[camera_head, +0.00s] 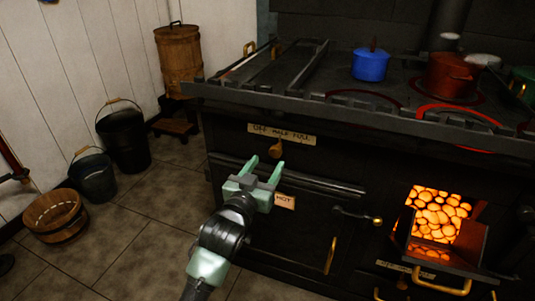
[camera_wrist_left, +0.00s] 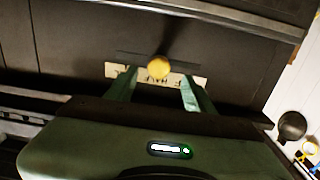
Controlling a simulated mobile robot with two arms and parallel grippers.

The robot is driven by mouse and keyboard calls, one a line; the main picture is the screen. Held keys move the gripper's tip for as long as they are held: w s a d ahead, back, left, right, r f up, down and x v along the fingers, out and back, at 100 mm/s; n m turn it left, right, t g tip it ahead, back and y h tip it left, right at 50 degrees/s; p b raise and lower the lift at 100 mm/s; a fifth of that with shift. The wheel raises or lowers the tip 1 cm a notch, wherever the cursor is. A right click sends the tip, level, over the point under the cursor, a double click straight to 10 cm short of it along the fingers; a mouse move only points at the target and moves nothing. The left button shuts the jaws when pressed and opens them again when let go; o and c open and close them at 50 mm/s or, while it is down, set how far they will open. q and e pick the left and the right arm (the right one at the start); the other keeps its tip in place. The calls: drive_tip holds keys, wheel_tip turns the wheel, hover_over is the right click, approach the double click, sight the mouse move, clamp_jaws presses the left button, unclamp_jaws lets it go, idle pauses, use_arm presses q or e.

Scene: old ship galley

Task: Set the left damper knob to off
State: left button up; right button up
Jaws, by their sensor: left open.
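The left damper knob (camera_head: 276,148), a small round brass-coloured knob, is on the dark stove front. It sits just below a pale label plate (camera_head: 296,138) reading OFF HALF FULL, near the middle of the plate. My left gripper (camera_head: 265,168) is open and empty, its two green fingers pointing at the stove front just below the knob. In the left wrist view the knob (camera_wrist_left: 158,67) shows between and beyond the fingertips (camera_wrist_left: 159,82), apart from both, and covers part of the plate (camera_wrist_left: 190,79). My right gripper is out of view.
Below are an oven door with a HOT tag (camera_head: 285,202) and a brass-ended handle (camera_head: 372,220). An open, glowing firebox (camera_head: 436,212) is at the right. Pots, including a blue pot (camera_head: 370,66), stand on the stove top. Buckets stand on the floor at left.

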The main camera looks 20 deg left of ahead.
sight(274, 153)
use_arm(q)
drive_tip(key=shift+w+r, duration=0.2)
drive_tip(key=shift+w, duration=0.15)
drive_tip(key=w, duration=0.2)
drive_tip(key=w+b, duration=0.1)
drive_tip(key=w, duration=0.3)
drive_tip(key=shift+w+d, duration=0.25)
drive_tip(key=shift+w, duration=0.15)
clamp_jaws()
drive_tip(key=shift+f, duration=0.1)
idle(0.6)
